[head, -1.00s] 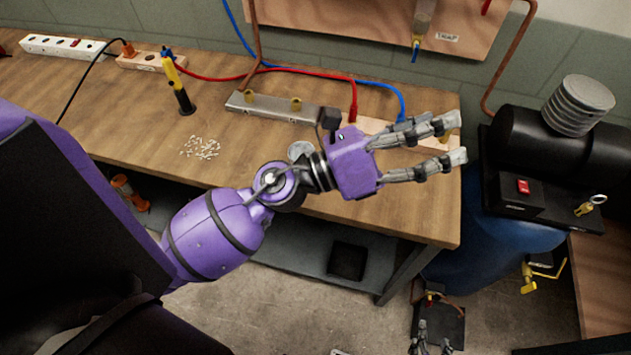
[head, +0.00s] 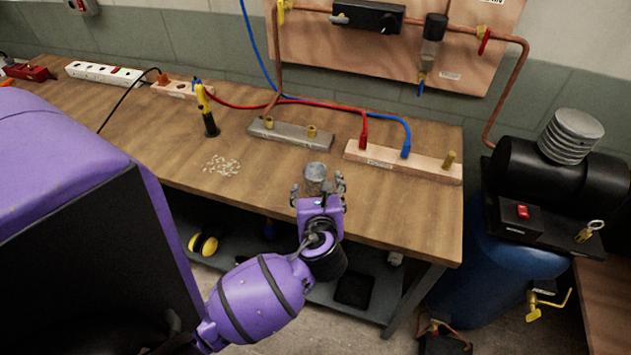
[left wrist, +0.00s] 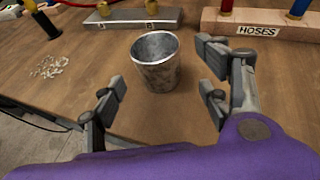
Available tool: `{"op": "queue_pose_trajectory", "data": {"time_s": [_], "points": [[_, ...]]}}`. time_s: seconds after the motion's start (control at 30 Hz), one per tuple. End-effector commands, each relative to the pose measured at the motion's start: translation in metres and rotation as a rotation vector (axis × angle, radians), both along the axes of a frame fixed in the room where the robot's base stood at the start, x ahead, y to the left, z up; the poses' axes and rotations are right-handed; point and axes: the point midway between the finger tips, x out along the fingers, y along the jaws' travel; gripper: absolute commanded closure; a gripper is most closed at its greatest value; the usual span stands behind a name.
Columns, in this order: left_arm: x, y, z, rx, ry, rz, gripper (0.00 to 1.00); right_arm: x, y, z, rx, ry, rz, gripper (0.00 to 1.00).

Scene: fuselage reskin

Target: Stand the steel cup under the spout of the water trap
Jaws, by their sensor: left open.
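The steel cup (head: 315,178) stands upright on the wooden workbench near its front edge. In the left wrist view the cup (left wrist: 157,66) looks empty, with its open mouth up. My left gripper (head: 318,188) is open just in front of the cup; in the left wrist view its fingers (left wrist: 160,100) are spread to either side, with the cup just beyond and between them. The water trap (head: 431,54) hangs on the wall panel at the back right, its blue-tipped spout (head: 421,88) pointing down above the bench's back edge. My right gripper is not in view.
A wooden block labelled HOSES (head: 400,162) with red and blue hose ends lies below the trap. A metal bar (head: 290,134) with brass fittings lies left of it. Small white pieces (head: 221,164) and a yellow-black tool (head: 207,112) are further left. The bench right of the cup is clear.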

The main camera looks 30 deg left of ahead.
Motion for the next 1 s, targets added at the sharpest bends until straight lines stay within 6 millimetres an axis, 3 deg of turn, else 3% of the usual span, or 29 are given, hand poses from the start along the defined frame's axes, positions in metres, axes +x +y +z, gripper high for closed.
{"op": "queue_pose_trajectory", "data": {"time_s": [0.33,0.67,1.0], "points": [[0.038,0.029,-0.010,0.000,-0.006,0.000,0.31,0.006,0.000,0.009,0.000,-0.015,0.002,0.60],[0.043,0.033,-0.015,-0.002,-0.004,-0.001,0.31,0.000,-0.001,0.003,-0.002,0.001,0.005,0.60],[0.043,0.033,-0.015,-0.001,-0.003,-0.001,0.74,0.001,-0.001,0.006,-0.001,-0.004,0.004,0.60]]}}
